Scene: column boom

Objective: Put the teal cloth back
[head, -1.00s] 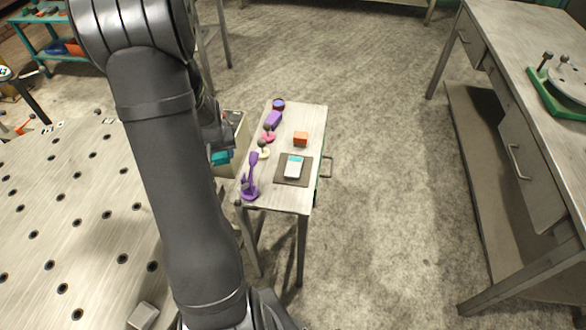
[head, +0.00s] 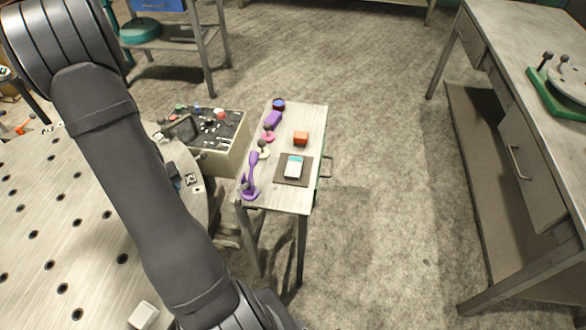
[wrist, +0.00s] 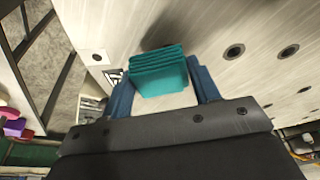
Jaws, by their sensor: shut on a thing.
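The teal cloth (wrist: 158,72) is a folded, layered bundle in the wrist view. My gripper (wrist: 163,88) has its blue fingers on either side of the cloth, shut on it. The pale perforated table top lies behind it, with a dark shadow beyond the cloth. In the head view my arm hides the cloth and most of the gripper.
The perforated table (head: 60,215) fills the left. A box with a dark, cluttered top (head: 222,160) stands between it and a narrow side table (head: 318,130).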

